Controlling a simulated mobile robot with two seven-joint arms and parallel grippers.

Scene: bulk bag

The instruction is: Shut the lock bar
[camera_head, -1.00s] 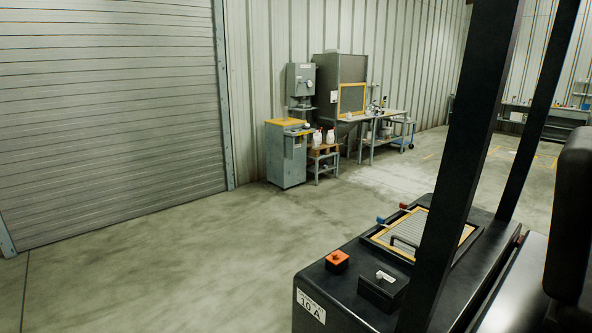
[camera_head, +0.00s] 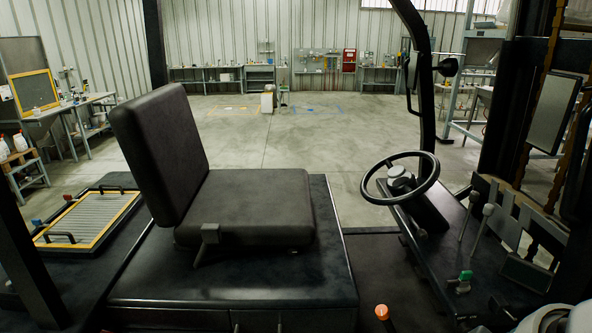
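I cannot pick out a lock bar in the head view. Neither of my grippers shows. A pale and dark rounded shape (camera_head: 556,320) is cut off by the bottom right edge, and I cannot tell whether it is part of my arm. The view is filled by a forklift-like vehicle with a dark seat (camera_head: 245,208), a steering wheel (camera_head: 400,183) and several levers (camera_head: 475,220).
A lever with an orange knob (camera_head: 382,312) stands at the bottom. Dark posts rise at the right. A grey workbench (camera_head: 45,115) stands at the left. Benches (camera_head: 205,75) line the far wall. Open concrete floor (camera_head: 300,140) lies beyond the vehicle.

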